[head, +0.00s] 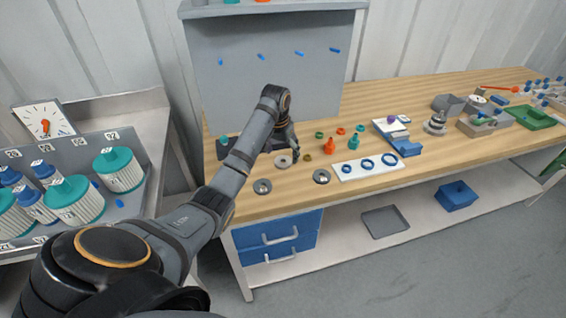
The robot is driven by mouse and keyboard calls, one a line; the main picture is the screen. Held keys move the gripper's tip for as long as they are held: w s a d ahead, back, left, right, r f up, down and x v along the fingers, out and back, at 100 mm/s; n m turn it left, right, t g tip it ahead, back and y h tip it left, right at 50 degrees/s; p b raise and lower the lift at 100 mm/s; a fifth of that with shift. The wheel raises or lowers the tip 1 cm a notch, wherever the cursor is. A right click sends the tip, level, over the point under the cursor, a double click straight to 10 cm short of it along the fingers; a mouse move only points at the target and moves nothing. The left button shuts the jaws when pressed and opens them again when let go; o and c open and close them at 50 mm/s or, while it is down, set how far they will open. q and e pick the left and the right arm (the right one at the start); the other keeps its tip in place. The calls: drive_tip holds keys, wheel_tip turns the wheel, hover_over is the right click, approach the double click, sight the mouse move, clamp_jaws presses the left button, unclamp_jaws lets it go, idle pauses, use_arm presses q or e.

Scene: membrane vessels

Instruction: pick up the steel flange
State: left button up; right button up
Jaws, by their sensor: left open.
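Several round grey metal parts lie on the wooden bench, and I cannot tell for certain which is the steel flange. A pale ring-shaped disc with a centre hole, likely the steel flange (283,162), lies just below my left gripper (291,155). A darker grey disc (262,187) lies nearer the front edge, and another grey disc (321,177) lies to the right. My left gripper is open and points down beside the pale disc. Its fingertips are small and dark, so contact cannot be told. My right gripper is not in view.
Small green, orange and brass fittings stand right of the gripper. A white board with blue rings (345,176) lies at the front. A grey back panel (265,65) rises behind. A rack with teal-capped vessels (118,170) stands left. The front strip of the bench is partly clear.

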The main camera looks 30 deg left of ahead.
use_arm(q)
drive_tip(key=shift+w+f, duration=0.25)
drive_tip(key=shift+f, duration=0.95)
drive_tip(key=shift+a+f, duration=0.1)
drive_tip(key=shift+f, duration=0.05)
drive_tip(key=shift+c, duration=0.3)
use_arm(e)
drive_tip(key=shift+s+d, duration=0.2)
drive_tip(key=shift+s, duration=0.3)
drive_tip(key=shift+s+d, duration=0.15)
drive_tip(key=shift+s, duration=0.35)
use_arm(q)
drive_tip(key=shift+c, duration=1.3)
drive_tip(key=c, duration=1.1)
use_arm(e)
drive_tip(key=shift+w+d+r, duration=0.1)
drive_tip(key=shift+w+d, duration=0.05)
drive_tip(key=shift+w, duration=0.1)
use_arm(q)
drive_tip(key=shift+r, duration=0.2)
